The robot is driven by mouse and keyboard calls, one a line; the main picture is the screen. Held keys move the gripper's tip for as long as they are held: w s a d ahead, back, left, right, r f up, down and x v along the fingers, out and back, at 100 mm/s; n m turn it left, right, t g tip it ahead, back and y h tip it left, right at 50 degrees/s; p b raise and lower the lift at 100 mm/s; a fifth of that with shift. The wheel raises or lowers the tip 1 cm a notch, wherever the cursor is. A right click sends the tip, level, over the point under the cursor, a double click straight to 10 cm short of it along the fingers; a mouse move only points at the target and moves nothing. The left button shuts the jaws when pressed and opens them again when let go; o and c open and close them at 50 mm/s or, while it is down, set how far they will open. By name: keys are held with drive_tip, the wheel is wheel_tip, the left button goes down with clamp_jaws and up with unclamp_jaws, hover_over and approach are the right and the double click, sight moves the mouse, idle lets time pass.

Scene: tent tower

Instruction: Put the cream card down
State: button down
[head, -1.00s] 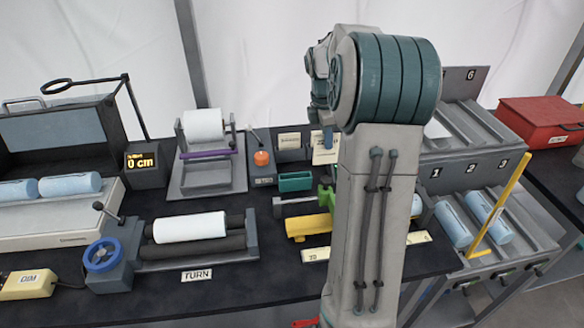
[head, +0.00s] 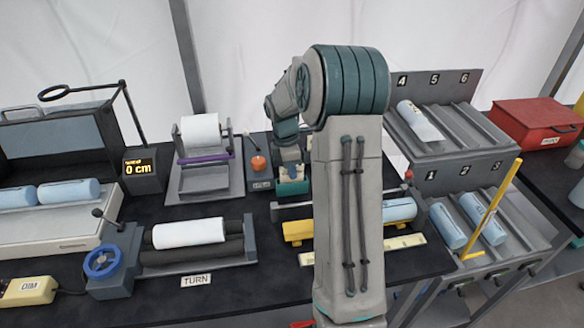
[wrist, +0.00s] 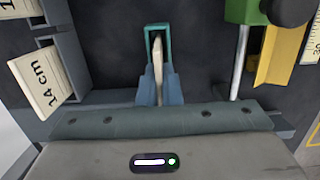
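The cream card (wrist: 158,68) shows edge-on in the wrist view, upright between the two blue fingers of my gripper (wrist: 159,90). My gripper is shut on it. The card's far end is within the outline of the small teal holder (wrist: 148,52); I cannot tell whether it touches the bottom. In the head view my gripper (head: 292,174) is low over the teal holder (head: 293,188), and the arm hides much of that area.
A card marked 14 cm (wrist: 42,82) stands in a grey rack left of my gripper in the wrist view. A green clamp (wrist: 245,12) and yellow block (wrist: 270,58) are at right. An orange knob (head: 258,163) stands left of the holder.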

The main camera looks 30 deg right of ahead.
drive_tip(key=shift+f, duration=0.15)
drive_tip(key=c, duration=1.6)
unclamp_jaws()
wheel_tip(320, 180, up, 12)
drive_tip(key=a, duration=0.1)
drive_tip(key=s+a+r+m+t, duration=0.1)
drive_tip(key=s+a+r+m, duration=0.15)
drive_tip(key=s+a, duration=0.2)
drive_tip(key=s+a+r+m, duration=0.1)
drive_tip(key=s+a+m, duration=0.3)
drive_tip(key=s, duration=0.2)
drive_tip(key=s+a+f+m, duration=0.1)
drive_tip(key=s+a+m, duration=0.1)
drive_tip(key=s, duration=0.3)
drive_tip(key=s+a+f+m+t+y, duration=0.1)
drive_tip(key=s+a+m, duration=0.1)
drive_tip(key=s, duration=0.3)
drive_tip(key=s+a+f+m+t, duration=0.1)
drive_tip(key=s+a+m, duration=0.1)
drive_tip(key=s+m, duration=0.2)
drive_tip(key=shift+s+a+f+b, duration=0.15)
drive_tip(key=shift+s+f+b, duration=0.25)
drive_tip(key=shift+s, duration=0.3)
